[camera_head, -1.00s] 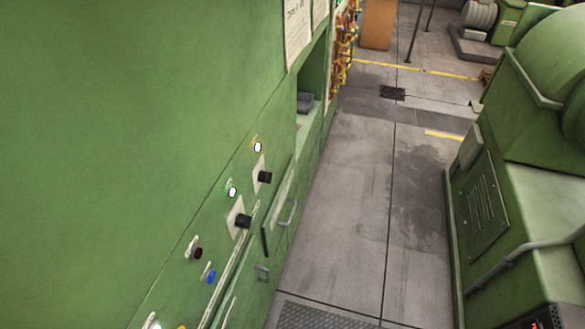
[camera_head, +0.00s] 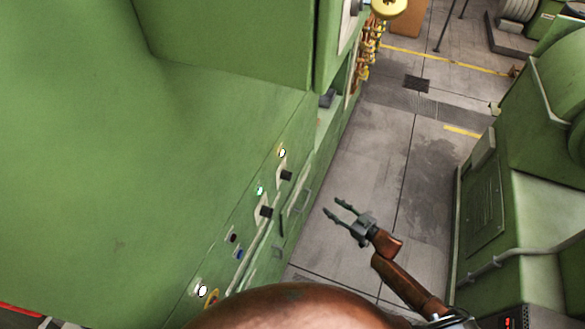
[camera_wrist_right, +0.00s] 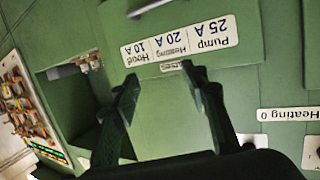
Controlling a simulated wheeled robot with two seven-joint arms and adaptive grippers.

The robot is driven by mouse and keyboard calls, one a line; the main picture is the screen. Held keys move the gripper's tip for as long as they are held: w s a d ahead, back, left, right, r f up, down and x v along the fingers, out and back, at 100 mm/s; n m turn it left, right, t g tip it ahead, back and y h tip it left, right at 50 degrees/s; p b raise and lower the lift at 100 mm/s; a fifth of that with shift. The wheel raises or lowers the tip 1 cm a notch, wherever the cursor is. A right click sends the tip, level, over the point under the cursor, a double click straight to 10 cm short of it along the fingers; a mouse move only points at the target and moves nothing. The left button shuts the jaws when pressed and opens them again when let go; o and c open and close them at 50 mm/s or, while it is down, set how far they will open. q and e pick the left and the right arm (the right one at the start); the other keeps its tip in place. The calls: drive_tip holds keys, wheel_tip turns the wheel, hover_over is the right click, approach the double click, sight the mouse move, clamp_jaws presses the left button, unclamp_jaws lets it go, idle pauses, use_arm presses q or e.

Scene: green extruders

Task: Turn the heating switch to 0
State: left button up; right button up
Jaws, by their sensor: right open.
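Two black rotary switches sit on white plates on the green cabinet front in the head view. One is the upper switch (camera_head: 286,175), the other the lower switch (camera_head: 265,211); I cannot tell which is the heating switch. In the right wrist view a white label (camera_wrist_right: 288,114) reads "Heating 0", with parts of white plates below it. My right gripper (camera_head: 334,207) is open and empty, to the right of the switches and apart from them. In the right wrist view its fingers (camera_wrist_right: 160,76) point toward the cabinet. My left gripper is not in view.
A fuse label (camera_wrist_right: 180,46) shows in the wrist view. A green machine (camera_head: 510,200) stands right of the grey aisle (camera_head: 400,170). The aisle floor is clear.

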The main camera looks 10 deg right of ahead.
drive_tip(key=a+r+n+g+y+p, duration=0.1)
drive_tip(key=a+r+y+p, duration=0.15)
drive_tip(key=r, duration=0.45)
drive_tip(key=a+r+n+y+p, duration=0.15)
drive_tip(key=a+r, duration=0.25)
drive_tip(key=r, duration=0.4)
drive_tip(key=n+g+y+p, duration=0.1)
drive_tip(key=n+g+y, duration=0.1)
drive_tip(key=y, duration=0.1)
approach(287, 176)
drive_tip(key=w+f, duration=0.1)
drive_tip(key=f, duration=0.1)
use_arm(q)
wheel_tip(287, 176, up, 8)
drive_tip(key=p, duration=0.2)
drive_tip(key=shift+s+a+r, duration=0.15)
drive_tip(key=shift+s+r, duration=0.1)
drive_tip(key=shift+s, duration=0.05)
use_arm(e)
drive_tip(key=x, duration=0.8)
drive_tip(key=shift+r, duration=0.3)
drive_tip(key=shift+c, duration=0.3)
clamp_jaws()
